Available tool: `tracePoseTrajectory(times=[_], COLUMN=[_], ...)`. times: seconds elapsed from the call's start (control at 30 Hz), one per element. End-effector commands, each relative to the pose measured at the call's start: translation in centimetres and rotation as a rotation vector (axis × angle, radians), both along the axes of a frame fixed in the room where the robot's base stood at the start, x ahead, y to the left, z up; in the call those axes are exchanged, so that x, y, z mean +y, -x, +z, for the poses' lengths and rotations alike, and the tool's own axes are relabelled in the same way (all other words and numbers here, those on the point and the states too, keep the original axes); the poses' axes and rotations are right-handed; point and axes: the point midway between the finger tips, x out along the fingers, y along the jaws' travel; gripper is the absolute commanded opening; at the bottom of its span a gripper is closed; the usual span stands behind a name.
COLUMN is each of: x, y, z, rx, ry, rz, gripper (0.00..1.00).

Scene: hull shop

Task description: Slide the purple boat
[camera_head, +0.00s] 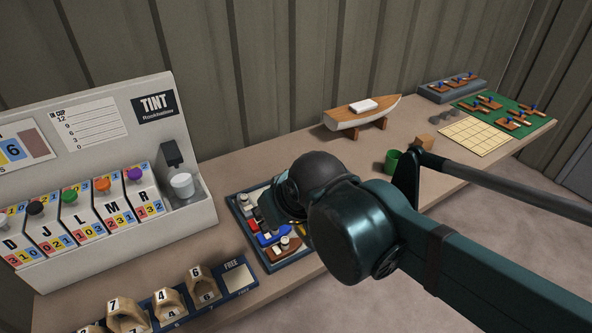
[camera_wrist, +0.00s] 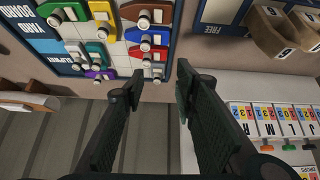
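The purple boat (camera_wrist: 100,74) is a small piece with a round grey peg, at the lower edge of the boat tray (camera_wrist: 177,30) in the wrist view, left of my fingers. The tray's rim (camera_head: 236,208) also shows in the head view, where my arm covers much of it and I cannot make out the purple boat. My gripper (camera_wrist: 159,75) is open and empty, its fingers well apart. Its left fingertip is right of the purple boat in the picture, and I see no contact.
Blue (camera_wrist: 148,53), green (camera_wrist: 98,47), red (camera_wrist: 146,37) and several other boats crowd the tray. The tint machine (camera_head: 110,180) stands left of it. Numbered wooden blocks (camera_head: 168,300) stand in front. A model boat (camera_head: 362,112) and a green mat (camera_head: 505,112) lie farther right.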

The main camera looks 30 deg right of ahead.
Motion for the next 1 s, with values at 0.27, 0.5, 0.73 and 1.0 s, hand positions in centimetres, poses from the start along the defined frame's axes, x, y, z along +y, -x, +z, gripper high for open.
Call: tracePoseTrajectory(times=[0.27, 0.5, 0.73, 1.0], x=[-1.3, -2.7, -4.2, -6.1], y=[-2.8, -5.4, -8.0, -11.1], z=[1.9, 3.0, 3.7, 4.1], rx=[0.055, 0.109, 0.160, 0.221], ry=[0.049, 0.092, 0.127, 0.163], rz=[0.050, 0.102, 0.156, 0.222], gripper=[0.29, 0.29, 0.29, 0.29])
